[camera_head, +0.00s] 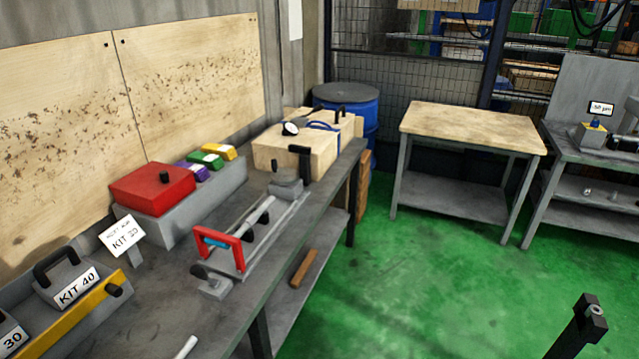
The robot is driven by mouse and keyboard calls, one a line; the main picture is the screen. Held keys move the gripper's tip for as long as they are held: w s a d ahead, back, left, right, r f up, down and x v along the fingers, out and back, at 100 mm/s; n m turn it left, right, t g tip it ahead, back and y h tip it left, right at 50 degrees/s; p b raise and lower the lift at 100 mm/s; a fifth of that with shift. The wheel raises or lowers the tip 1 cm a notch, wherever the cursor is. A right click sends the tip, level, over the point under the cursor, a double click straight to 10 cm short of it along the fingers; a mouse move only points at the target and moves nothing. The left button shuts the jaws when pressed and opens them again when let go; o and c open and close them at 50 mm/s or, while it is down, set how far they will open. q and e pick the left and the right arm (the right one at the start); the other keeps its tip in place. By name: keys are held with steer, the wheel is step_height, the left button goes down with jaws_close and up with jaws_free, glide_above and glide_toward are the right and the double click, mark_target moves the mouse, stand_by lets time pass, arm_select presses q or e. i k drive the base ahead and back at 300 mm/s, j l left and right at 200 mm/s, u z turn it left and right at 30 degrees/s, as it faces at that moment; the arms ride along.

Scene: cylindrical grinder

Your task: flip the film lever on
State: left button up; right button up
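No lever marked as the film lever can be made out. A grey fixture with a red frame (238,250) and black knobs stands on the left bench, with a pale bar lying along it. A small grey device (590,137) with a blue-topped part stands on the far right bench under a small sign (600,108) that seems to read 50 µm. A dark, upright block with a round pin (594,311) enters at the lower right; it appears to be part of my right gripper, and its opening cannot be judged. My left gripper is not in view.
The left bench (150,305) holds a red box (152,188), coloured blocks, KIT-labelled trays and a wooden box (292,150). A wood-topped table (470,128) stands at the back, with a blue barrel (363,106) to its left. Green floor (410,290) between the benches is clear.

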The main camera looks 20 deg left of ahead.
mark_target(197, 272)
steer(key=u, duration=1.3)
